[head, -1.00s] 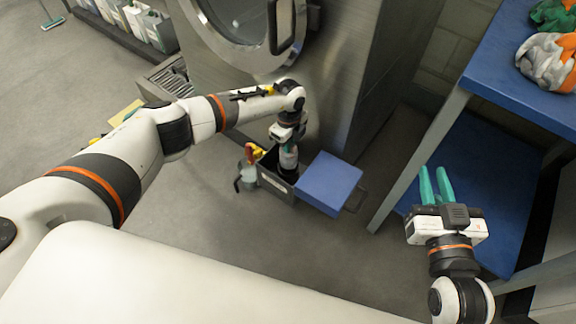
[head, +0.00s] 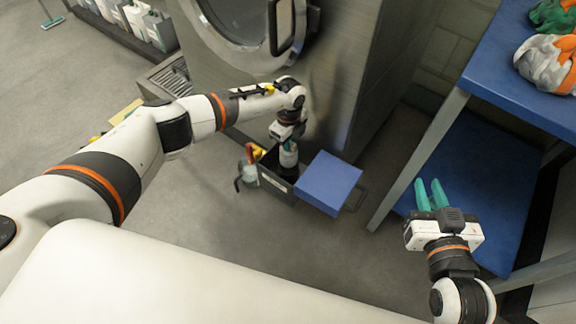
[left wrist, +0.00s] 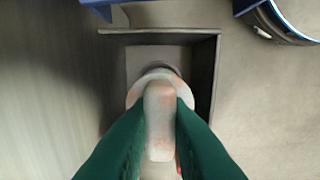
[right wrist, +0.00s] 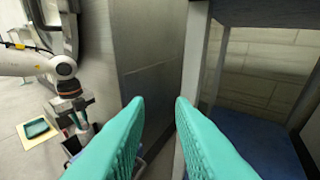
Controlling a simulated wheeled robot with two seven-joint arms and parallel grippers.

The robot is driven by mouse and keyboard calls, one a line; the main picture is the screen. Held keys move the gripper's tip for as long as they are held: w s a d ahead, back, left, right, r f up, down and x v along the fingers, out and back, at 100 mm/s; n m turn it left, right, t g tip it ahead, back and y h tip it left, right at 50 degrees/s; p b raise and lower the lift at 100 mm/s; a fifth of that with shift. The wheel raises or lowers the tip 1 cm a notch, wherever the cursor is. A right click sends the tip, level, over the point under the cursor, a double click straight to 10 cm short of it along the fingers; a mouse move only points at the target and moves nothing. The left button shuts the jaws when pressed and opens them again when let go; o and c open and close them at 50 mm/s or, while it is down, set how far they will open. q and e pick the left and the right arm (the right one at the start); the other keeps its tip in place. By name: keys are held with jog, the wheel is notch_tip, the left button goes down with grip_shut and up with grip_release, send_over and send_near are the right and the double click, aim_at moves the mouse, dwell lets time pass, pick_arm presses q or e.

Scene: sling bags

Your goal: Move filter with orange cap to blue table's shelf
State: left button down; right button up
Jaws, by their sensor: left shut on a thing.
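My left gripper (head: 289,147) points down into a dark open bin (head: 275,185) and is shut on a pale, elongated object (left wrist: 160,120). The object sits between the green fingers, with faint orange marks and a wider round part behind it; I cannot tell if it is the filter with the orange cap. Its lower part is hidden in the bin. The blue table (head: 500,90) stands at the right, with its blue lower shelf (head: 470,165) bare where visible. My right gripper (head: 432,192) is open and empty in front of that shelf.
A blue panel (head: 328,183) sits at the bin's right side. A pale container with red and yellow parts (head: 249,168) stands at its left. A large steel machine (head: 345,70) rises behind. A table leg (head: 420,160) borders the shelf.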

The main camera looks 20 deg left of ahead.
pick_arm(q)
jog(key=shift+r+p, duration=1.55)
jog(key=shift+p, duration=0.1)
jog(key=shift+r+p, duration=0.4)
jog(key=shift+r, duration=0.05)
pick_arm(e)
jog(key=s+d+f+g+h, duration=0.3)
jog(key=s+d+f+g, duration=0.2)
jog(key=s+f+g, duration=0.5)
jog(key=shift+s+m+g, duration=0.3)
jog(key=shift+s+g, duration=0.3)
jog(key=shift+s, duration=0.95)
jog(key=shift+d, duration=0.1)
